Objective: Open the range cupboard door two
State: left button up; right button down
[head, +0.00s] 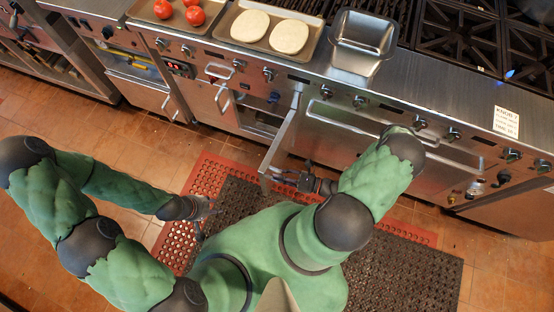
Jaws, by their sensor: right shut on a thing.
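A steel cupboard door (281,141) in the range front stands swung open, jutting out from the range over the floor. The cupboard opening (262,119) shows to its left. My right gripper (279,178) is at the door's outer free end, shut on its handle; the handle itself is mostly hidden by the fingers. My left gripper (209,209) is low over the red mat, left of the door, apart from it and empty. Its fingers look spread. A shut door with a handle (222,99) is left of the opening.
A steel pan (362,42), a tray with dough rounds (288,37) and a tray with tomatoes (193,16) stand on the counter. Knobs line the range front. The tiled floor (130,150) at left is clear. A dark mat (395,275) lies beneath me.

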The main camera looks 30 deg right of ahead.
jog(key=shift+w+d, duration=0.1)
jog(key=shift+d, duration=0.15)
jog(key=c, duration=1.3)
grip_release()
jog(key=v, duration=1.2)
jog(key=shift+a, duration=0.1)
